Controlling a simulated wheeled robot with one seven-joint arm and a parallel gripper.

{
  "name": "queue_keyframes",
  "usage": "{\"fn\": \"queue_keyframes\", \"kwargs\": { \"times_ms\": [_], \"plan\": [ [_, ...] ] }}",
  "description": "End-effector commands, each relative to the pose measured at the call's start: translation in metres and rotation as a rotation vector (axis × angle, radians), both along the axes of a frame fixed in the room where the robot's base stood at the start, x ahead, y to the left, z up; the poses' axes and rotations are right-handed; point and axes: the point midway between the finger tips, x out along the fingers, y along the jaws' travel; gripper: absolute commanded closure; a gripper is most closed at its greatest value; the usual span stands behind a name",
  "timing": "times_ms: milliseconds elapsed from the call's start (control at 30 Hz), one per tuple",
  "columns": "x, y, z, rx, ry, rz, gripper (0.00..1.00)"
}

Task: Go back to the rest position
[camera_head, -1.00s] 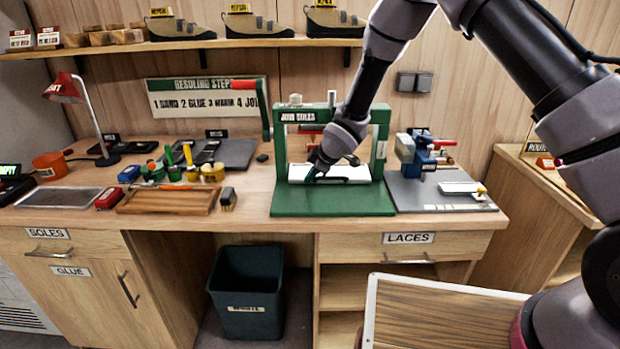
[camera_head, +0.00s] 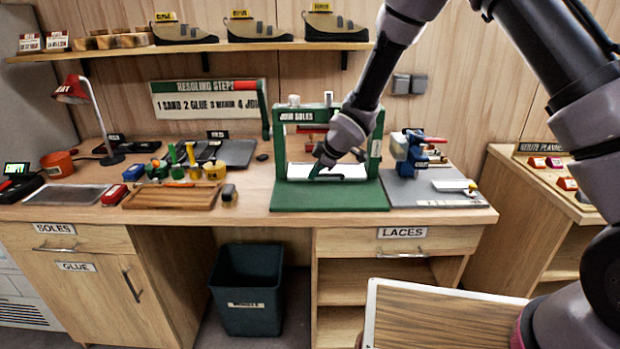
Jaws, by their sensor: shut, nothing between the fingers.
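My gripper (camera_head: 318,168) is at the green press (camera_head: 330,198) labelled "JOIN SOLES" on the workbench. My arm comes in from the upper right and bends down in front of the press's right post. The fingers point down and left, in front of the white plate (camera_head: 350,171) inside the frame. The gripper is shut and nothing shows in it. The wrist hides part of the press. I cannot tell whether the fingertips touch the plate.
Left on the bench are a wooden tray (camera_head: 172,196), glue pots (camera_head: 213,169) and a red lamp (camera_head: 72,92). A blue vise (camera_head: 408,148) stands on a grey mat right of the press. A dark bin (camera_head: 247,285) is below. A shelf (camera_head: 190,48) with shoes runs above.

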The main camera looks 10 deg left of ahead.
Motion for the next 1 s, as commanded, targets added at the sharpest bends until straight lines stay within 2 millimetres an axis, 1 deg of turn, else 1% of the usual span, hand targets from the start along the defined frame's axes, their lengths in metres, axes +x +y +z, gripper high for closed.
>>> {"fn": "queue_keyframes", "kwargs": {
  "times_ms": [33, 133, 300, 367, 467, 567, 600, 667, 700, 733, 767, 800, 867, 900, 967, 1000],
  "plan": [
    [-0.003, -0.004, 0.008, 0.001, -0.002, 0.000, 1.00],
    [-0.008, -0.012, 0.021, 0.001, -0.002, 0.000, 1.00],
    [-0.016, -0.021, 0.036, 0.001, 0.000, 0.000, 1.00],
    [-0.017, -0.024, 0.040, 0.001, -0.001, -0.004, 1.00],
    [-0.010, -0.037, 0.056, 0.005, 0.001, -0.052, 1.00],
    [0.004, -0.069, 0.091, 0.020, 0.009, -0.169, 1.00],
    [0.009, -0.087, 0.109, 0.029, 0.016, -0.235, 1.00],
    [0.016, -0.119, 0.137, 0.048, 0.030, -0.346, 1.00],
    [0.017, -0.142, 0.157, 0.063, 0.042, -0.424, 1.00],
    [0.018, -0.158, 0.170, 0.075, 0.052, -0.483, 1.00],
    [0.017, -0.175, 0.183, 0.088, 0.063, -0.539, 1.00],
    [0.014, -0.196, 0.200, 0.107, 0.077, -0.615, 1.00],
    [0.007, -0.228, 0.222, 0.140, 0.101, -0.727, 1.00],
    [0.000, -0.248, 0.237, 0.162, 0.118, -0.799, 1.00],
    [-0.013, -0.277, 0.257, 0.202, 0.145, -0.906, 1.00],
    [-0.023, -0.295, 0.269, 0.230, 0.164, -0.975, 1.00]
  ]
}}
